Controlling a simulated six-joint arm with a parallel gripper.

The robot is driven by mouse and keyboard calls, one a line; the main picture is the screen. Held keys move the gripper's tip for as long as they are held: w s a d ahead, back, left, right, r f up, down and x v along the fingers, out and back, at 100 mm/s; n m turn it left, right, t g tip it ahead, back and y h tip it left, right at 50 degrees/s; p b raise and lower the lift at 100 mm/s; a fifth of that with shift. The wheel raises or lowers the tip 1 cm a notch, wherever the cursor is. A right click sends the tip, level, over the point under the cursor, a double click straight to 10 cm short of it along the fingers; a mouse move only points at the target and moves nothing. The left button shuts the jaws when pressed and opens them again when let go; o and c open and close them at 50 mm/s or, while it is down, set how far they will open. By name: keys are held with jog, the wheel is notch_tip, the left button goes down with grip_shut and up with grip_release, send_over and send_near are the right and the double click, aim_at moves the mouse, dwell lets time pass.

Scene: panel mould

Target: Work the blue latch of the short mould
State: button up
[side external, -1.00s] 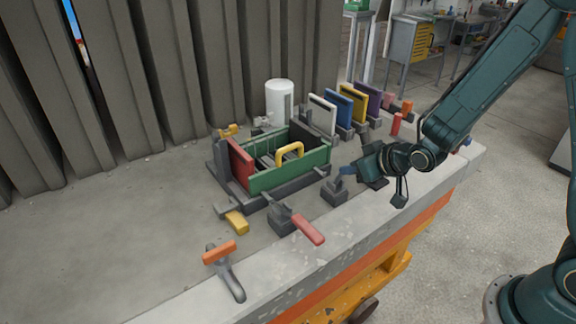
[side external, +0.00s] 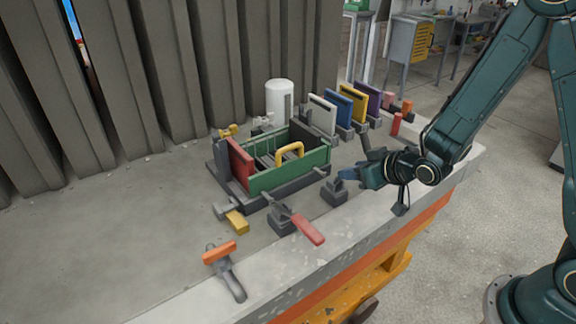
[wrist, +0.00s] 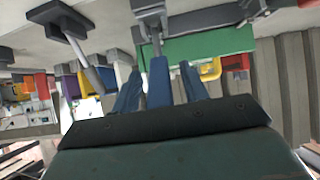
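The short mould (side external: 285,181) is a green-walled box with a red end panel and a yellow handle, on the bench. Its green side also shows in the wrist view (wrist: 208,44). The blue latch (side external: 348,174) stands at its right front corner on a dark block. In the wrist view the blue latch handle (wrist: 159,82) lies between the two fingers of my gripper (wrist: 160,88), with a narrow gap on each side. In the side view my gripper (side external: 364,177) is at the handle; its fingertips are too small to make out there.
A red-handled latch (side external: 308,230), a yellow one (side external: 237,222) and an orange one (side external: 219,252) stand along the front and left. White, blue, yellow and purple panels (side external: 340,108) and a white cylinder (side external: 279,102) stand behind. The bench's left is clear.

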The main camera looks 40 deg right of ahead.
aim_at(349, 168)
jog(key=shift+r, duration=0.1)
dwell(0.3)
notch_tip(349, 168, up, 20)
dwell(1.2)
jog(key=shift+c, duration=0.2)
jog(key=shift+w, duration=0.1)
jog(key=c, duration=0.7)
jog(key=shift+w+f, duration=0.1)
jog(key=shift+f, duration=0.15)
grip_shut()
jog(key=g, duration=0.3)
jog(key=w+f+g, duration=0.1)
jog(key=g, duration=0.2)
jog(key=w+f+g, duration=0.1)
jog(key=g, duration=0.3)
jog(key=shift+a+f, duration=0.1)
jog(key=shift+f, duration=0.15)
